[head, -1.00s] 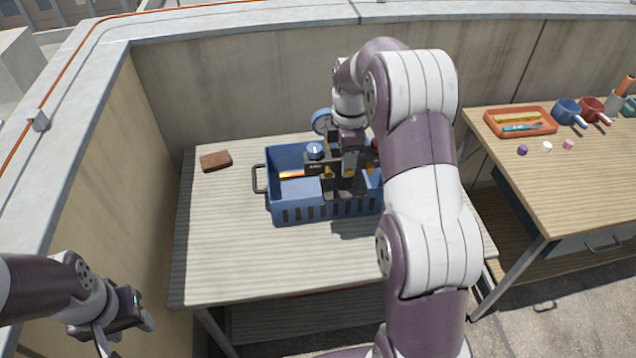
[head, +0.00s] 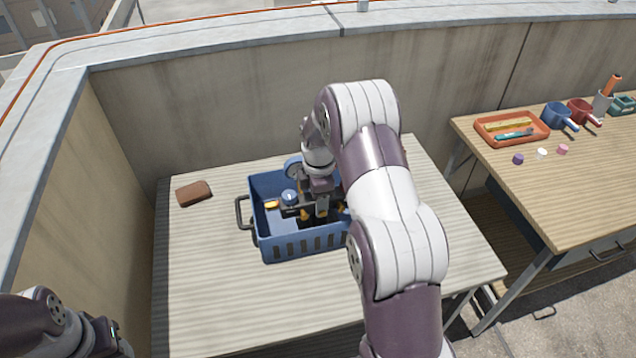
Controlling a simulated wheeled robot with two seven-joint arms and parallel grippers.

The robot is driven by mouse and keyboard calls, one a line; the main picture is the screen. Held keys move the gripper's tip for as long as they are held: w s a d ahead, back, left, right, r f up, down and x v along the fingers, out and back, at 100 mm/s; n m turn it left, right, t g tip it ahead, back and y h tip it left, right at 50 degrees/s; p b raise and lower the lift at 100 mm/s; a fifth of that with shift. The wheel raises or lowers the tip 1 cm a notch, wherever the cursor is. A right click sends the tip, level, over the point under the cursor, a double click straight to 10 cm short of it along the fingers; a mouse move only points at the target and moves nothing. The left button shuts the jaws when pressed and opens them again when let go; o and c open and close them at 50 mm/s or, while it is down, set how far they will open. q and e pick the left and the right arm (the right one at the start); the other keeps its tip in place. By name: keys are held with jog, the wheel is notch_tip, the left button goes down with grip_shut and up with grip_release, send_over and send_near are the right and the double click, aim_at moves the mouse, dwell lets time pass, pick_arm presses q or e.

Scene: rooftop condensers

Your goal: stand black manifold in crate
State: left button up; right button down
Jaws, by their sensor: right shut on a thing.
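The blue crate (head: 263,188) with slotted sides stands on the slatted table. The black manifold (head: 289,210) is inside the crate's outline, roughly upright, with a blue knob and a round blue-rimmed gauge (head: 292,168) on it. My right gripper (head: 321,208) is shut on the manifold from above. The gripper and arm hide the manifold's right part and the crate's right end. I cannot tell whether the manifold's bottom touches the crate floor. My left gripper (head: 118,343) is at the bottom left corner, away from the table's objects and partly cut off; its jaws are not clear.
The table's front is clear. A wooden table at right holds an orange tray (head: 490,136), blue and red pots (head: 556,116), and small caps. A concrete parapet stands behind.

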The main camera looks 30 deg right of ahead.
jog(key=shift+f, duration=2.3)
jog(key=shift+f, duration=0.1)
jog(key=c, duration=0.8)
grip_release()
jog(key=shift+s, duration=0.1)
